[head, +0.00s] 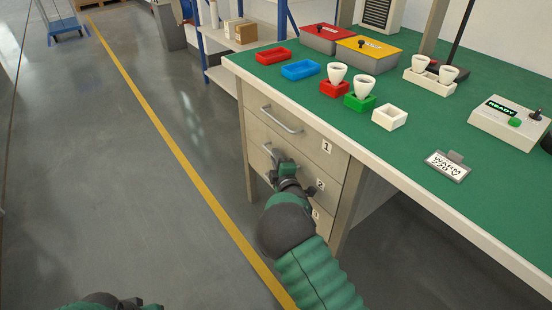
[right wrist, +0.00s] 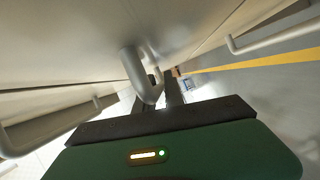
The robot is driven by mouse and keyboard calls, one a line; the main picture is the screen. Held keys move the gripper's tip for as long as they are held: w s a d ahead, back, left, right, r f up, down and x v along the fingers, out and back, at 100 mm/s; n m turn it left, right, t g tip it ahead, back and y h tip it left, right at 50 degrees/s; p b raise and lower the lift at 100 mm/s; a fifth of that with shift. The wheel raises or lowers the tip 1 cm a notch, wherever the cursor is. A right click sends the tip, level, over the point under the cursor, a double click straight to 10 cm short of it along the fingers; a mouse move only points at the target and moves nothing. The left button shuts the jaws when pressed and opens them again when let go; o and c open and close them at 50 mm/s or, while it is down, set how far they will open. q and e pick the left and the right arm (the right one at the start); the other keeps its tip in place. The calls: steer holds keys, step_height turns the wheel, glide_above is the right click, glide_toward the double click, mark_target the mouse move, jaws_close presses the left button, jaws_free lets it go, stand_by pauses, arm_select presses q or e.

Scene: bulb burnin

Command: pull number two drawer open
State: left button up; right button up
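The number two drawer (head: 296,180) is the middle front in the cabinet under the bench, marked with a "2" label (head: 320,184). It looks flush with the cabinet. My right gripper (head: 283,166) is at its handle (head: 267,147) and hides most of it. In the right wrist view, the metal handle (right wrist: 134,70) comes down to the dark fingers of my right gripper (right wrist: 160,97), its bar between or just in front of them. Whether they are shut on it is unclear. My left gripper (head: 140,303) is at the bottom edge, partly cut off, apart from the cabinet.
The number one drawer (head: 300,125) is above, its handle (head: 282,118) free; another drawer (head: 318,218) is below. The green bench top (head: 440,120) carries bins, bulbs and a control box (head: 508,124). Open floor (head: 90,170) with a yellow line lies left.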

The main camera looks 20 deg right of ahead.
jaws_close()
steer(key=shift+s+f, duration=0.1)
steer(key=shift+f, duration=0.05)
stand_by(0.9)
